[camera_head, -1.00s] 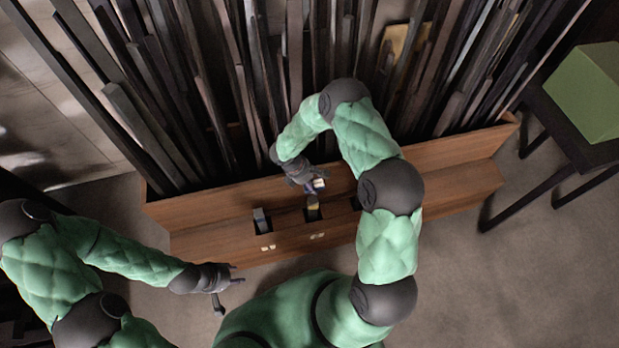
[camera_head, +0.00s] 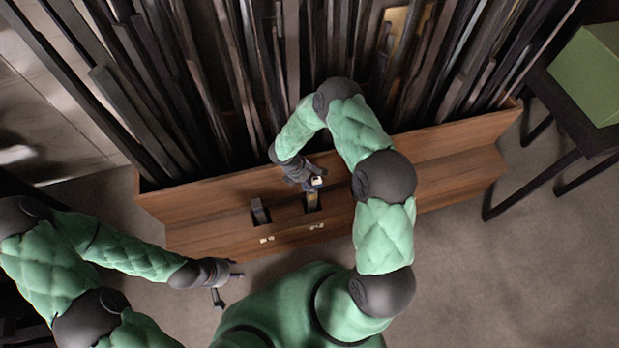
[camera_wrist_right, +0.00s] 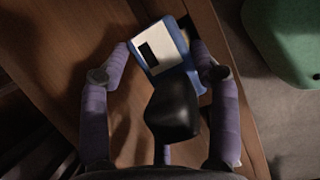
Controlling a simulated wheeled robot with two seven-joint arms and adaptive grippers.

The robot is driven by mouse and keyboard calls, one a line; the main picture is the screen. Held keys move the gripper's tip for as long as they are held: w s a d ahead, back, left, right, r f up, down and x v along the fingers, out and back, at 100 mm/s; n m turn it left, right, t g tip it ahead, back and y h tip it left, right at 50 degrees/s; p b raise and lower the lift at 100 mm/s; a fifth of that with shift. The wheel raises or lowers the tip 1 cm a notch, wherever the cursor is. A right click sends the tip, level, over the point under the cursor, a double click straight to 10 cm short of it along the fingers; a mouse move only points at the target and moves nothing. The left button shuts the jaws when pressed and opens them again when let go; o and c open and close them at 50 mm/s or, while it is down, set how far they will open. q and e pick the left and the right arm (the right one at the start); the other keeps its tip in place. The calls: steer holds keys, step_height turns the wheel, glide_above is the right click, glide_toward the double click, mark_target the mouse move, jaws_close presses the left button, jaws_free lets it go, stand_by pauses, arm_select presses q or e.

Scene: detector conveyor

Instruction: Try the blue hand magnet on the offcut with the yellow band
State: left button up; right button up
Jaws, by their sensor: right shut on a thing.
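The blue hand magnet (camera_wrist_right: 174,60) has a blue rim, a white face with a black rectangle, and a black handle (camera_wrist_right: 173,108). My right gripper (camera_wrist_right: 160,52) is shut on it. In the head view my right gripper (camera_head: 314,180) holds it just above the wooden ledge, at the far end of the middle slot. An offcut with a yellowish part (camera_head: 312,206) stands in that slot; its band is too small to make out clearly. I cannot tell whether the magnet touches it. My left gripper (camera_head: 228,279) is open and empty in front of the ledge.
A grey offcut (camera_head: 259,213) stands in the left slot. Small pale labels (camera_head: 266,240) mark the front of the wooden rack (camera_head: 190,222). Long dark bars lean densely behind it. A green box (camera_head: 590,75) stands on a dark table at right. My right arm covers part of the ledge.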

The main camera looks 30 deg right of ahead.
steer(key=shift+f+b, duration=1)
steer(key=shift+f, duration=0.05)
stand_by(0.9)
stand_by(0.6)
steer(key=shift+r+p, duration=3.15)
steer(key=shift+r, duration=1.85)
